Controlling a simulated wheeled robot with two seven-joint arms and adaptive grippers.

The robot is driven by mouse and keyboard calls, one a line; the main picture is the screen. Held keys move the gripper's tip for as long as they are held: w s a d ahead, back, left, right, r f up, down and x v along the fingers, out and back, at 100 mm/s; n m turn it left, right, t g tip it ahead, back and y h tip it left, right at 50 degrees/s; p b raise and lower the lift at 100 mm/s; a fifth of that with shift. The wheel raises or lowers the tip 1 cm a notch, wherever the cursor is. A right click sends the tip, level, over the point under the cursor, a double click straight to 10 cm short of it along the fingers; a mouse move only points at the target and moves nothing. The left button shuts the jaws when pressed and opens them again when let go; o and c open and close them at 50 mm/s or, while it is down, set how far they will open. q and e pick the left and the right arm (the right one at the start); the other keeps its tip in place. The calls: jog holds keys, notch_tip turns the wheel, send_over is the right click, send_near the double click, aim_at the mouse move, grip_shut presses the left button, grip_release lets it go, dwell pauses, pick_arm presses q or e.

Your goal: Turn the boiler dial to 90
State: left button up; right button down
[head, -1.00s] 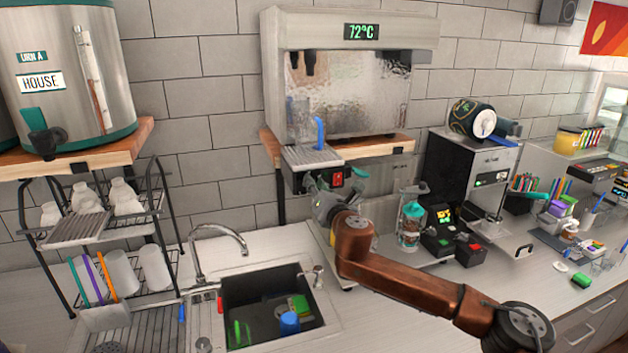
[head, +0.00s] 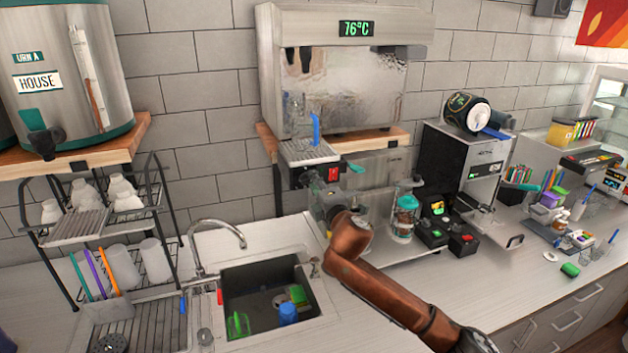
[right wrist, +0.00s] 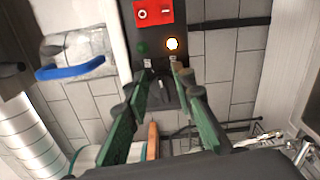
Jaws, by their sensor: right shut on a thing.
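The boiler (head: 345,22) is a steel box on a wooden wall shelf. Its green display (head: 356,28) reads 76°C. A dark control panel hangs below it with a red rocker switch (head: 333,174), which also shows at the top of the right wrist view (right wrist: 153,12). Below the switch are a dark green lamp (right wrist: 142,47) and a lit white-orange lamp (right wrist: 172,44). The black boiler dial (right wrist: 160,84) sits between the green fingers of my right gripper (right wrist: 163,72), which is shut on it. In the head view the dial is hard to make out. My left gripper is out of view.
A blue tap lever (head: 315,128) and drip tray (head: 308,152) stand in front of the boiler. Below are a sink (head: 262,330) and its curved faucet (head: 225,230).

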jog(key=shift+a+f+m+p, duration=0.1)
jog(key=shift+f+m+p, duration=0.15)
jog(key=shift+m, duration=1)
jog(key=shift+d+f+m+p, duration=0.1)
jog(key=shift+m+p, duration=0.1)
jog(key=shift+m, duration=1)
jog(key=shift+a+f+m+p, duration=0.1)
jog(key=shift+f+m+p, duration=0.15)
jog(key=shift+m, duration=1)
jog(key=c, duration=1.7)
grip_release()
jog(key=shift+o, duration=0.2)
jog(key=shift+s, duration=0.1)
jog(key=v, duration=1.2)
